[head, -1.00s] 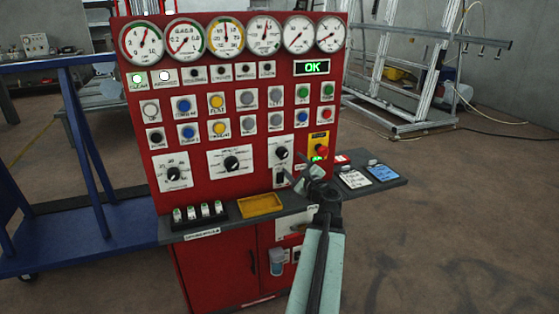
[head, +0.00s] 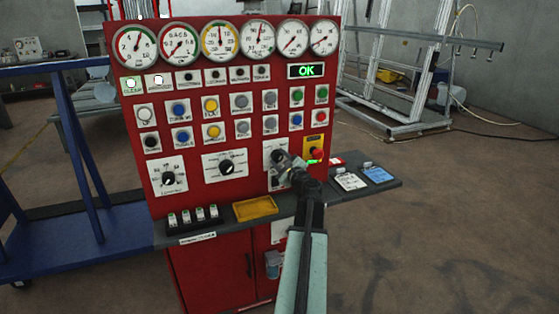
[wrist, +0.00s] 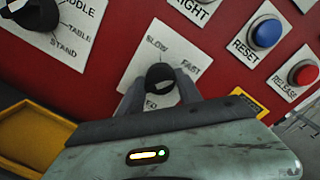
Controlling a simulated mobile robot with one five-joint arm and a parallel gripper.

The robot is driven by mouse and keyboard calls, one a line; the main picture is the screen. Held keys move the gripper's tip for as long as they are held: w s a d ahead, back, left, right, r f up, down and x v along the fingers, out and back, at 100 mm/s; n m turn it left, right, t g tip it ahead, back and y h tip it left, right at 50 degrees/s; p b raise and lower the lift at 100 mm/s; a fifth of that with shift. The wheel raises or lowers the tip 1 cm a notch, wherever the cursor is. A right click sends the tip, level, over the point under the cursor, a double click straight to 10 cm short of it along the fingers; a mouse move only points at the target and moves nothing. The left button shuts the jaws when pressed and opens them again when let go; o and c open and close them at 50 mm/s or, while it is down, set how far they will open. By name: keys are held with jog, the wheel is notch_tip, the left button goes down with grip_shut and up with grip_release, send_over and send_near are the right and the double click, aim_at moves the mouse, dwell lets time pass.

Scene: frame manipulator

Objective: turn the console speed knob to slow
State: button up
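The speed knob (wrist: 160,73) is a round black knob on a white plate (wrist: 150,45) marked SLOW at upper left and FAST at upper right in the wrist view. My gripper (wrist: 160,86) has one finger on each side of the knob, spread apart. I cannot tell whether the fingers touch it. In the head view my gripper (head: 284,163) is at the right part of the red console (head: 200,285) and covers most of the knob. Where the knob points is not clear.
A black knob (head: 227,167) sits to the left, and a red button on a yellow plate (head: 316,153) is close on the right. Blue and red buttons show at right in the wrist view. A grey shelf (head: 225,226) with a yellow tray (head: 256,208) juts out below.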

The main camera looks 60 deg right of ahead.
jog(key=c, duration=0.6)
jog(key=n, duration=0.3)
jog(key=shift+r+n+p, duration=0.1)
jog(key=shift+n+p, duration=0.2)
jog(key=shift+n, duration=0.1)
jog(key=n, duration=0.3)
jog(key=n+p, duration=0.1)
jog(key=n, duration=0.5)
jog(key=shift+g, duration=0.4)
jog(key=shift+n, duration=0.4)
jog(key=o, duration=1.3)
